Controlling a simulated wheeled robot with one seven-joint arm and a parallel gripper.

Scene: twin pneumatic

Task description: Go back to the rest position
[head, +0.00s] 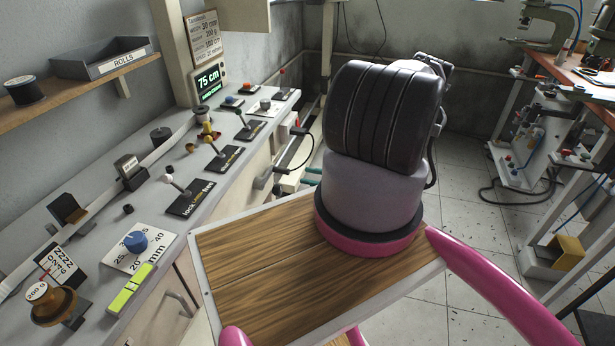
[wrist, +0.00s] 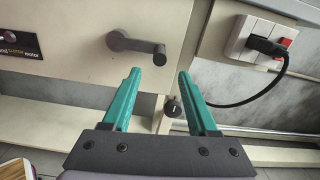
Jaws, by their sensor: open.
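My gripper (wrist: 160,72) shows in the wrist view with two green fingers apart and nothing between them. It points at the pale cabinet front (wrist: 60,75), near a dark grey lever handle (wrist: 138,43). The handle looks just beyond the fingertips; I cannot tell whether anything touches.
A long control bench (head: 185,160) with levers and knobs runs along the left. A shelf (head: 80,90) with a ROLLS tray (head: 105,62) hangs above it. In the wrist view a black cable (wrist: 255,98) is plugged into a white socket box (wrist: 240,38).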

